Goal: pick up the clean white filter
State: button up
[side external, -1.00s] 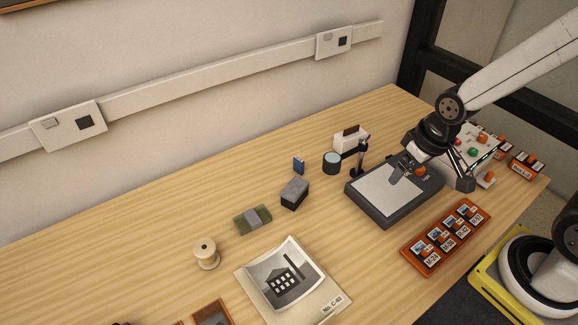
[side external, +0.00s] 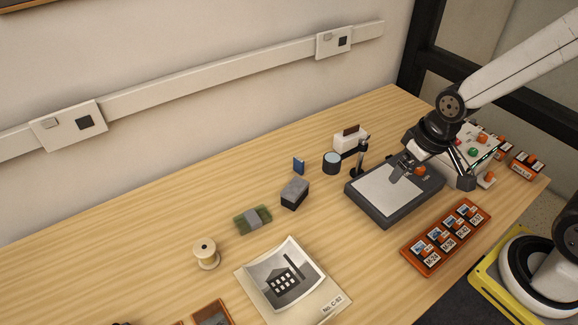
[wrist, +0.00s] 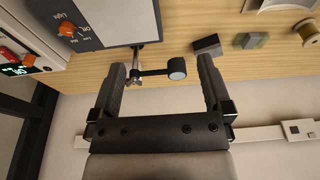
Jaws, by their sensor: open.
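My gripper (side external: 402,170) is open and empty above the far part of the light box, pointing down. In the wrist view its two fingers (wrist: 162,72) stand wide apart, with bare table and the stand's arm showing between them. I cannot make out a clean white filter for certain in either view. The light box (side external: 372,208) has a pale flat top and a dark frame, and it also shows in the wrist view (wrist: 105,20). A small cream holder (side external: 343,139) with a brown piece in it stands behind the light box; what the piece is cannot be told.
A stand (side external: 361,160) carries a round dark head (side external: 332,163) left of the light box. An orange rack (side external: 432,262) of labelled slides lies in front. A grey block (side external: 295,193), green bundle (side external: 243,224), spool (side external: 207,255) and photograph (side external: 325,312) lie left. Bare table separates them.

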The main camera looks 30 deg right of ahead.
jog(key=shift+w+v, duration=0.5)
jog(key=shift+v, duration=1.8)
jog(key=n+t+y, duration=0.2)
jog(key=n+y, duration=0.9)
jog(key=n, duration=0.3)
send_over(365, 133)
jog(key=d, duration=0.2)
notch_tip(365, 133, down, 17)
jog(key=shift+a+f, duration=0.85)
jog(key=shift+a, duration=0.15)
